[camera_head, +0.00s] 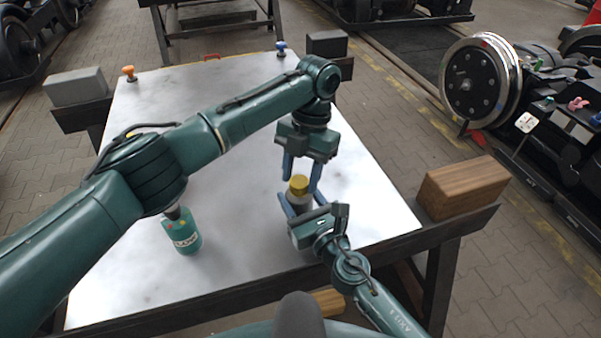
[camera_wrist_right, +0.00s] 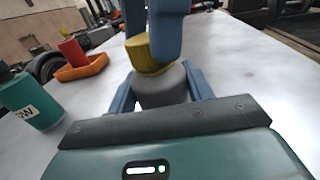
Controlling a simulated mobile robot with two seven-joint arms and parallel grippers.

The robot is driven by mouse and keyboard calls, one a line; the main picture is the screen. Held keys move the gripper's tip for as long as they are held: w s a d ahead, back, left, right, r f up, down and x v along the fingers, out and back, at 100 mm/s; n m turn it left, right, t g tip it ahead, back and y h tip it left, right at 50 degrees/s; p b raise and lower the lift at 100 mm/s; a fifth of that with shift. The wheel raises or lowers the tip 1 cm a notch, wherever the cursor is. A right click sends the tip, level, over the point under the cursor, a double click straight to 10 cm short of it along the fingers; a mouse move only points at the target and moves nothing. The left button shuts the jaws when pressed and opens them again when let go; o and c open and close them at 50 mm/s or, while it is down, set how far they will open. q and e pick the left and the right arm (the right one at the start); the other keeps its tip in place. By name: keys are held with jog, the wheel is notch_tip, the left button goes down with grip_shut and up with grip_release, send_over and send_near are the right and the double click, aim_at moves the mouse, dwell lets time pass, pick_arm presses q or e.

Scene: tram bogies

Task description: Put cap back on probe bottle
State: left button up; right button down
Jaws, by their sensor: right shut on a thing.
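The probe bottle (camera_wrist_right: 165,88) is grey and stands upright between the fingers of my right gripper (camera_head: 300,205), which is shut on it. The yellow cap (camera_head: 299,184) is on top of the bottle and looks slightly tilted in the right wrist view (camera_wrist_right: 139,52). I cannot tell whether it is fully seated. My left gripper (camera_head: 302,178) points down from above, its two blue fingers on either side of the cap. In the head view they look spread, with gaps to the cap. One finger hides part of the cap in the right wrist view.
A teal labelled bottle (camera_head: 183,238) stands on the white tabletop (camera_head: 240,255) at left. An orange tray (camera_wrist_right: 83,67) with a red item (camera_wrist_right: 72,52) lies behind it. A wooden block (camera_head: 465,187) sits at the right edge. The table's front left is clear.

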pick_arm(q)
jog(key=shift+o, duration=1.1)
pick_arm(e)
jog(key=shift+f, duration=0.1)
pick_arm(q)
jog(key=shift+r, duration=2.2)
jog(key=shift+c, duration=0.5)
